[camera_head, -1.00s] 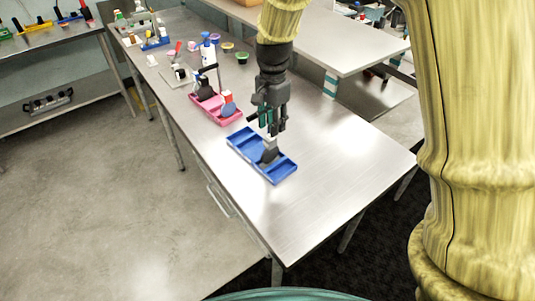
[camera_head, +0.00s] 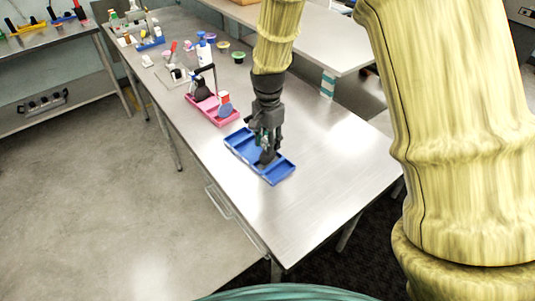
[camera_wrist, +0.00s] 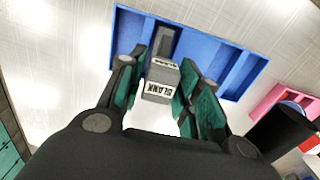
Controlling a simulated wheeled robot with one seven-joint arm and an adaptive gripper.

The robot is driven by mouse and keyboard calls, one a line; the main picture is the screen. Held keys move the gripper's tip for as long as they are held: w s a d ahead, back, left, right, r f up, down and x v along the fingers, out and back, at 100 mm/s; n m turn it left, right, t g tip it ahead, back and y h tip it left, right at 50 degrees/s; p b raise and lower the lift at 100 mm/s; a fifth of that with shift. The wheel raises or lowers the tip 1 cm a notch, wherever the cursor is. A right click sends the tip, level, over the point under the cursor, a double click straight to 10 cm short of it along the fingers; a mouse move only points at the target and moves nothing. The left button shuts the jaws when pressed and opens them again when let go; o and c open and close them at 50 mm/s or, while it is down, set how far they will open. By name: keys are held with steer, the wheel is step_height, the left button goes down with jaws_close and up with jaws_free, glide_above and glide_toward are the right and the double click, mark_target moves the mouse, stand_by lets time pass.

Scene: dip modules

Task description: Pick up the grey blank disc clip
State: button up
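The grey blank disc clip (camera_wrist: 161,82) stands in a blue tray (camera_wrist: 215,52), its top block marked "BLANK" facing my wrist camera. In the head view its dark disc (camera_head: 267,158) shows low in the blue tray (camera_head: 281,174), with its upper part hidden by my gripper (camera_head: 266,147). In the wrist view my gripper (camera_wrist: 163,100) has its green-padded fingers on either side of the block. The fingers look open, with the block between them and not clearly pressed.
A pink tray (camera_head: 217,113) with a red-topped clip (camera_head: 224,104) and other dark items stands just behind the blue tray. A white bottle (camera_head: 203,48) and small coloured cups are farther back. The table's near right part is clear.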

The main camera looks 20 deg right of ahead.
mark_target(268, 162)
steer(key=shift+f+p, duration=1)
steer(key=shift+f, duration=1.85)
steer(key=shift+c, duration=0.4)
jaws_close()
